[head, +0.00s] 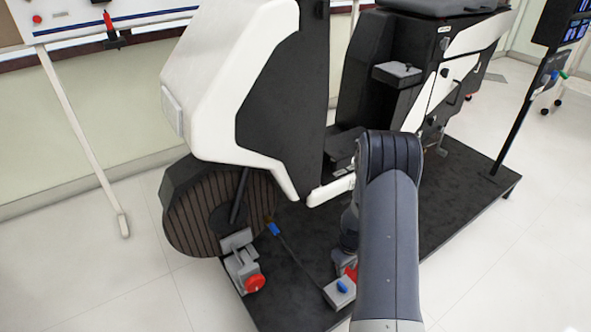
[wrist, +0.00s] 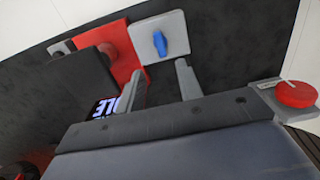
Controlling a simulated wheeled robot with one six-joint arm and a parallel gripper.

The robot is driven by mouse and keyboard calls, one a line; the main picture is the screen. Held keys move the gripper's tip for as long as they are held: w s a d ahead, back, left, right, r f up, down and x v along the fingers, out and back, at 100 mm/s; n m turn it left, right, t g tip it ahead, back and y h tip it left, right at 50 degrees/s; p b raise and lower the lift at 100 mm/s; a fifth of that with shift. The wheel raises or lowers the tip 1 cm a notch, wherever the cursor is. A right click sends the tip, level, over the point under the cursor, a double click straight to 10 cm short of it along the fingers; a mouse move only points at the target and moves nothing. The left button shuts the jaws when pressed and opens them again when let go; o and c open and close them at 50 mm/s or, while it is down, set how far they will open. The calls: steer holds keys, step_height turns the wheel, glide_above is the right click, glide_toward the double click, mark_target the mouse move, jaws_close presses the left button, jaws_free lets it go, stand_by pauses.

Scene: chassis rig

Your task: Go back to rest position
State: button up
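My gripper (wrist: 160,78) shows in the wrist view with its two grey fingers spread apart. Only dark surface shows between them, and it holds nothing. Just beyond the fingertips is a grey box with a blue knob (wrist: 146,34), beside a red block (wrist: 110,50). I cannot tell whether a fingertip touches them. In the head view the grey box (head: 337,296) lies on the dark platform, left of my arm. My arm reaches forward and down over the platform.
The dark platform (head: 465,190) carries a white and black chassis rig (head: 225,75) close to my arm. A red knob on a grey bracket (head: 254,283) sits at the platform's left edge. A thin dark post (head: 515,125) stands at the right. Pale floor is clear at front right.

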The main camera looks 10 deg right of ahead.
mark_target(343, 286)
step_height(343, 286, down, 10)
steer(key=b, duration=0.3)
steer(key=shift+r, duration=0.1)
stand_by(0.4)
